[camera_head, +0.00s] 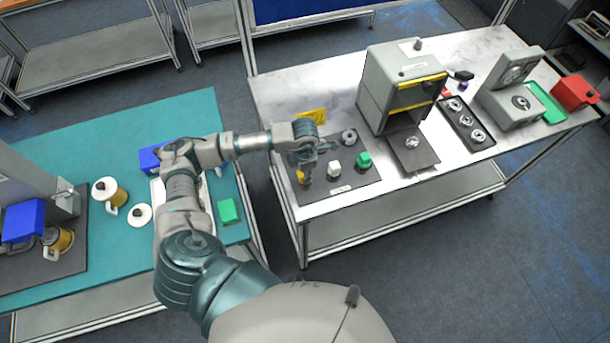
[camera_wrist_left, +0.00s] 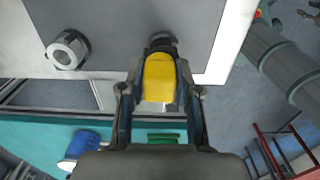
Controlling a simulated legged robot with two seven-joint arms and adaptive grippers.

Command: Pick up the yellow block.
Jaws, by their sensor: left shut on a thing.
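The yellow block (camera_wrist_left: 159,78) is between the fingers of my left gripper (camera_wrist_left: 160,105) in the wrist view. The fingers are shut on its sides. In the head view my left gripper (camera_head: 304,172) points down at the near left part of a dark mat (camera_head: 345,203), and a bit of the yellow block (camera_head: 301,178) shows at the fingertips. A dark round piece (camera_wrist_left: 162,42) shows just beyond the block in the wrist view. I cannot tell whether the block still touches the mat. My right gripper is not in view.
On the mat stand a white knob (camera_head: 334,169), a green knob (camera_head: 364,160) and a grey ring (camera_head: 349,137). A yellow plate (camera_head: 313,115) lies behind my gripper. A grey box-shaped machine (camera_head: 385,90) stands to the right. A teal table (camera_head: 110,255) is at left.

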